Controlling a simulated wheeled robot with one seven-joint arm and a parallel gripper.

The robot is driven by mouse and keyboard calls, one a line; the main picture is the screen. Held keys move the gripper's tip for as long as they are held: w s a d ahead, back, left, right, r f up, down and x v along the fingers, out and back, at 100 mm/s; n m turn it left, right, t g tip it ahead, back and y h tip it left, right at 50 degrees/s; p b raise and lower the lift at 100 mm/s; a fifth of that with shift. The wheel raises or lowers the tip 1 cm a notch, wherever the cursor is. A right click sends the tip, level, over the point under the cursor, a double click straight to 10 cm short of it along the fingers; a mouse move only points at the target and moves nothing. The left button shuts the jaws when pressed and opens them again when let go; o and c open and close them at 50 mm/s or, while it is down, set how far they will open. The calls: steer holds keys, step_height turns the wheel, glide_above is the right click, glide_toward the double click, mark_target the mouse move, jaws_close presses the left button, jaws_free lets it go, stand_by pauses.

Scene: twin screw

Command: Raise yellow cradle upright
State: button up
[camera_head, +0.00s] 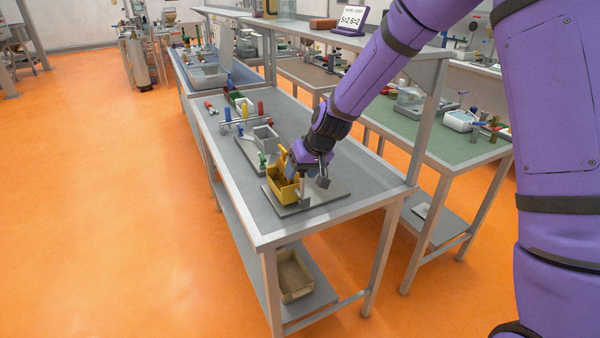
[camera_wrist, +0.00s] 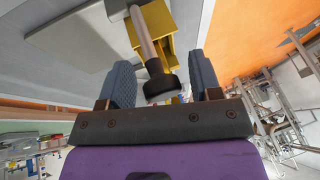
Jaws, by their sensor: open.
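The yellow cradle (camera_head: 281,184) is an open box-like piece on a grey base plate (camera_head: 318,196) near the front end of the workbench. In the wrist view, the yellow cradle (camera_wrist: 156,42) lies beyond my fingers, partly hidden by a metal rod with a dark round knob (camera_wrist: 160,87). My gripper (camera_head: 296,168) is at the cradle, its fingers partly hidden in the head view. In the wrist view, my gripper (camera_wrist: 164,85) is open, with one blue-grey ribbed finger on each side of the knob. Contact with the knob cannot be told.
Behind the plate stand a small grey box (camera_head: 266,138) and a rack with coloured handles (camera_head: 244,115). A shelf post (camera_head: 428,120) rises at the bench's right edge. A beige bin (camera_head: 294,276) sits on the lower shelf. The bench's front right corner is clear.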

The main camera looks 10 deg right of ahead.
steer(key=v, duration=1)
steer(key=s+d+r+m+t+h, duration=0.1)
steer(key=s+d+r, duration=0.4)
steer(key=s+r, duration=0.25)
steer(key=s+d+r+h, duration=0.2)
steer(key=s+d+r, duration=0.3)
steer(key=s, duration=0.4)
steer(key=s+d+r+m, duration=0.1)
steer(key=s+d, duration=0.2)
steer(key=s, duration=0.5)
steer(key=s+d+r+m+h, duration=0.1)
steer(key=s+d+r, duration=0.1)
steer(key=s, duration=0.6)
steer(key=shift+d+r+t, duration=0.15)
steer(key=shift+d+t, duration=0.25)
steer(key=shift+d, duration=0.25)
